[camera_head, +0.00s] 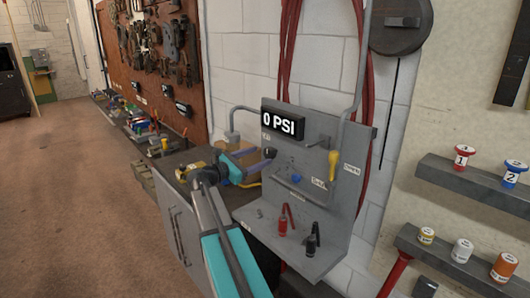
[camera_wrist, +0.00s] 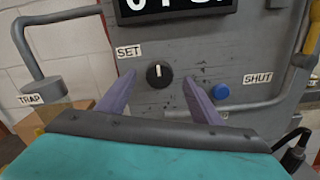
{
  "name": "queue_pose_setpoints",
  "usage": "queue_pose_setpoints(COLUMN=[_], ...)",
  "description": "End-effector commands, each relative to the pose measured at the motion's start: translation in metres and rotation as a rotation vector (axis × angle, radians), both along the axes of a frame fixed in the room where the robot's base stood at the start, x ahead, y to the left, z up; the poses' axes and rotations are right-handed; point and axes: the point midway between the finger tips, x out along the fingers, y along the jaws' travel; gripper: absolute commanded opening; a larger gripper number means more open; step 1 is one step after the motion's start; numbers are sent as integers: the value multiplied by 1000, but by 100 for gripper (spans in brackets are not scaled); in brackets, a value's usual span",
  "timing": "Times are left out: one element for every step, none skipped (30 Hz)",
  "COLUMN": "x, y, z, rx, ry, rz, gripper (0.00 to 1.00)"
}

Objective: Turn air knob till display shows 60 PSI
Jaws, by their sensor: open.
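The display (camera_head: 283,123) on the grey panel reads "0 PSI" in the head view; its lower edge (camera_wrist: 175,10) shows at the top of the wrist view. The black air knob (camera_wrist: 158,74) sits below it, beside the "SET" label, with its white mark pointing up. My gripper (camera_wrist: 158,85) is open, its two purple fingers on either side of the knob in the picture, with nothing between them. I cannot tell how far the fingertips are from the panel. In the head view my gripper (camera_head: 270,158) is left of the panel's middle.
A blue button (camera_wrist: 220,91) is right of the knob, near the "SHUT" label. A yellow-handled valve (camera_head: 333,162) is on the panel's right side. Red and black fittings (camera_head: 283,226) stand on the panel's lower shelf. A grey pipe with a "TRAP" label (camera_wrist: 31,99) is at left.

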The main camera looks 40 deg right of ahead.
Motion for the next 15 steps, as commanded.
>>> queue_pose_setpoints(x=[0,0,-1,-2,-2,-2,-2,-2,-2,-3,-3,-3,-3,-3,-3], y=[-8,-12,-18,-22,-26,-30,-33,-35,-38,-40,-42,-44,-45,-46,-46], z=[2,2,2,2,2,2,1,1,1,1,1,1,0,0,0], rx=[0,0,0,1,1,0,0,0,0,0,0,0,0,0,0], ry=[1,2,2,2,2,2,2,1,1,1,1,0,0,0,0], rz=[-1,-1,-1,-2,-2,-1,0,0,0,-1,-1,-1,-1,0,0], gripper=[60,60,60,60,60,60,60,60,60,60,60,60,60,60,60])
